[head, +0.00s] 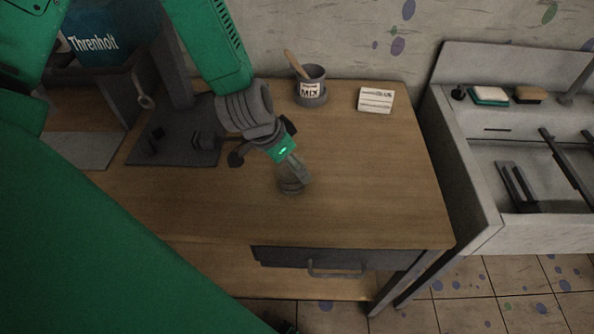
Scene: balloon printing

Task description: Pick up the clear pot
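The clear pot (291,184) is a small, see-through vessel on the wooden tabletop, near the middle of the head view. My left gripper (297,170) reaches down to it from the upper left, its fingers overlapping the pot's upper part. I cannot tell whether the fingers are closed on the pot or only beside it. The gripper partly hides the pot. The pot seems to stand on the table or very close above it. My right gripper is not clearly visible.
A grey cup labelled MIX (311,91) with a wooden stick stands at the back, beside a white card (376,100). A dark stand (180,145) is at left, a grey sink unit (470,200) at right. The wooden tabletop (370,190) is clear at right and front.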

